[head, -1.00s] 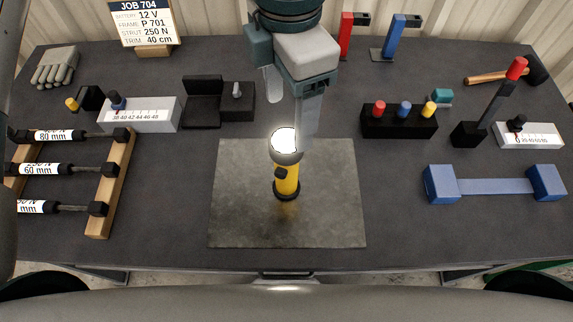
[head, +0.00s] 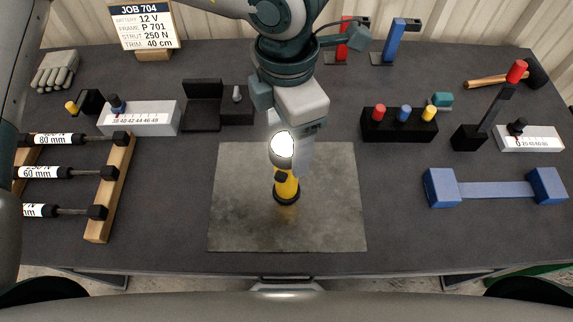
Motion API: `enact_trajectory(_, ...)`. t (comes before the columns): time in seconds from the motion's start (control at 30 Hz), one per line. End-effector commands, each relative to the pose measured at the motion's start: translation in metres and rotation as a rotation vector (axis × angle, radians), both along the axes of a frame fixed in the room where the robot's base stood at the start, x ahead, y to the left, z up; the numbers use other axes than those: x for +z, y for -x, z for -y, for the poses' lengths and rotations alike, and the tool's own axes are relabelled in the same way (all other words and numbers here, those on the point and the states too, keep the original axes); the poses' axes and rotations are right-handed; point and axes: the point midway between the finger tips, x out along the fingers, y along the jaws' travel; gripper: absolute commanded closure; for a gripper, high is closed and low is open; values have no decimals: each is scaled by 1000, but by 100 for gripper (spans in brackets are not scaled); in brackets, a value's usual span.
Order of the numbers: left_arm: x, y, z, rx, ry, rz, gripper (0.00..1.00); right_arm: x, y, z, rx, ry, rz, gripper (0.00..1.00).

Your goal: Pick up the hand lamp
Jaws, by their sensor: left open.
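The hand lamp (head: 287,187) stands on the grey mat (head: 240,225) near the table's front. It has a yellow body, a dark base, a dark switch and a brightly lit head. My left gripper (head: 291,150) is open and points down at the lamp's upper part. One pale finger is just right of the lamp's head; the other is mostly hidden behind the head. Whether either finger touches the lamp, I cannot tell. My right gripper is not in view.
A rack of struts (head: 110,190) stands left, with a white scale block (head: 150,117) behind it. A black block with coloured knobs (head: 398,127) and a blue bracket (head: 495,189) are right. The job sign (head: 143,24) stands at the back. The mat around the lamp is otherwise clear.

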Motion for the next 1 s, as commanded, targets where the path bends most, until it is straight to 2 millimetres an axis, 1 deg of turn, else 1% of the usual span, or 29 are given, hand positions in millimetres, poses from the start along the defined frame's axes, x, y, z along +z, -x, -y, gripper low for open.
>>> enact_trajectory(0.1,-16,0,-1,0,0,-1,33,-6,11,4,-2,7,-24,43)
enact_trajectory(0.23,-25,0,-1,0,0,0,33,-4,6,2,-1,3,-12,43)
enact_trajectory(0.47,-26,0,-1,0,0,0,33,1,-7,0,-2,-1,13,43)
enact_trajectory(0.73,-26,0,-1,0,0,0,33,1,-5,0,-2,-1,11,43)
enact_trajectory(0.77,-26,0,-1,0,0,0,40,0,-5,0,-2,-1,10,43)
enact_trajectory(0.8,-26,0,-1,0,0,0,50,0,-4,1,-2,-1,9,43)
enact_trajectory(0.87,-26,0,-1,0,0,0,64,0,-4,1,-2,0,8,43)
enact_trajectory(0.9,-26,0,-1,0,0,0,73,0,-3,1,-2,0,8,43)
enact_trajectory(0.97,-26,0,-1,0,0,0,88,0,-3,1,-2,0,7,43)
enact_trajectory(1.0,-26,0,-1,0,0,0,97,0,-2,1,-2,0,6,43)
